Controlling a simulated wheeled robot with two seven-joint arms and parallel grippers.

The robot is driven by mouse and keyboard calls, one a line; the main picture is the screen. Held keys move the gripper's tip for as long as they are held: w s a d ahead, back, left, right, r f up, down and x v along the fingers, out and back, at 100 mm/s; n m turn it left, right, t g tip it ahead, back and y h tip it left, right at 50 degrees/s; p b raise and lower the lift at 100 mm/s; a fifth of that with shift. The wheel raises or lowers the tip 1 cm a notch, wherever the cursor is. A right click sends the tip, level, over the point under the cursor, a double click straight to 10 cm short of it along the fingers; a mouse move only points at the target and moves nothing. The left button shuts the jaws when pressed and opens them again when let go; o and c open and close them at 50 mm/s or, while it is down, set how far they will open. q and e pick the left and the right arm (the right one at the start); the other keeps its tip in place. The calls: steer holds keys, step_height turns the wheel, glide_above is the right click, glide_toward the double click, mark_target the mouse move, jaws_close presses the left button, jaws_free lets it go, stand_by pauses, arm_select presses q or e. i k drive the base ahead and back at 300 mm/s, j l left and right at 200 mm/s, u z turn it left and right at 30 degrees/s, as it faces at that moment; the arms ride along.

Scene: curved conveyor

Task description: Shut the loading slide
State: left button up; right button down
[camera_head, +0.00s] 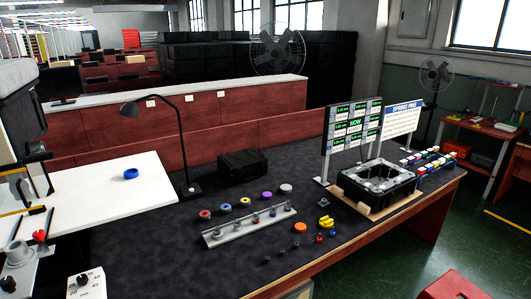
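A flat white plate (108,188) reaches out from a white and black machine (18,110) at the left edge. It looks like the loading slide, drawn out over the dark table. A red knob (40,236) stands on a pale fitting at the lower left, in front of the plate. A white dial box (86,285) with numbers is at the bottom left. The machine is cut off by the picture edge, so the inner end of the plate is hidden. I see neither of my grippers.
On the dark table (230,262) are a desk lamp (181,140), a black case (243,167), a grey peg rack (248,228), several coloured rings and small parts, and a black bin (376,186). Display boards (352,127) stand behind the bin. Red cabinets (245,115) stand behind.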

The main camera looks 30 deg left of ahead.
mark_target(23, 264)
steer(key=u, duration=2.55)
